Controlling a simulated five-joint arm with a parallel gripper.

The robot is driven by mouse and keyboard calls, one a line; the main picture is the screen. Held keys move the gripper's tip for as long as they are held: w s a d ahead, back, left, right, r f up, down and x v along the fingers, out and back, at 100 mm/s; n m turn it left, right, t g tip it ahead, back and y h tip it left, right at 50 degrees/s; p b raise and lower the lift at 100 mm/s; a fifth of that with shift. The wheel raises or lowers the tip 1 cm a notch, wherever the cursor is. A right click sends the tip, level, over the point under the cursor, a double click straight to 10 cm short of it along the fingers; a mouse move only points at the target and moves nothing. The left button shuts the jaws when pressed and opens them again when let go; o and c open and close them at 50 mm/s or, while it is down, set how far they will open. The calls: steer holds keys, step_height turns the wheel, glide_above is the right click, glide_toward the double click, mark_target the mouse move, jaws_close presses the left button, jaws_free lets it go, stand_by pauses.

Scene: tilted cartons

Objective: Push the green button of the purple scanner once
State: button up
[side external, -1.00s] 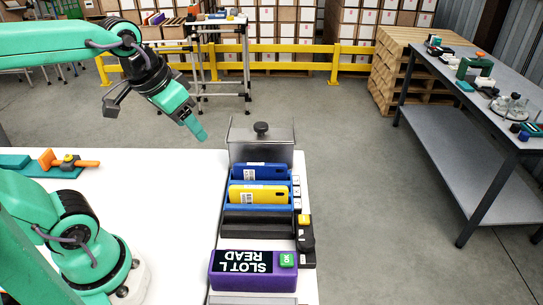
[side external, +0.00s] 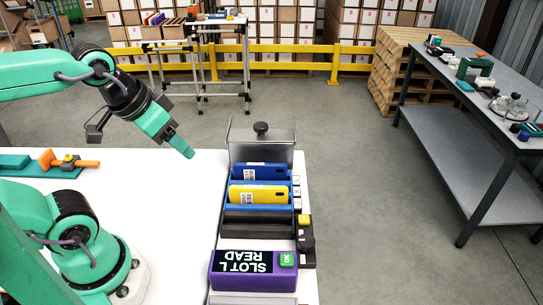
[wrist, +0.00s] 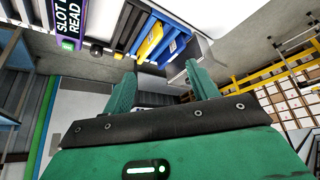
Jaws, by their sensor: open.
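The purple scanner (side external: 228,281) lies at the near end of the row on the white table, its dark display reading "SLOT L READ" upside down. Its green button (side external: 287,260) is at its right end. In the wrist view the scanner (wrist: 83,12) is cut off at the upper left, with the green button (wrist: 67,45) at its lower end. My gripper (side external: 189,153) is in the air above the table, left of the metal box and well away from the scanner. In the wrist view its two fingers (wrist: 160,88) stand apart with nothing held between them.
Blue and yellow cartons (side external: 258,193) lean in a rack (side external: 228,206) behind the scanner. A metal box with a black knob (side external: 262,149) stands at the far end. A small yellow button (side external: 304,219) sits right of the rack. The table's middle (side external: 175,210) is clear.

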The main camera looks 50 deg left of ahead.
jaws_close()
stand_by(1.5)
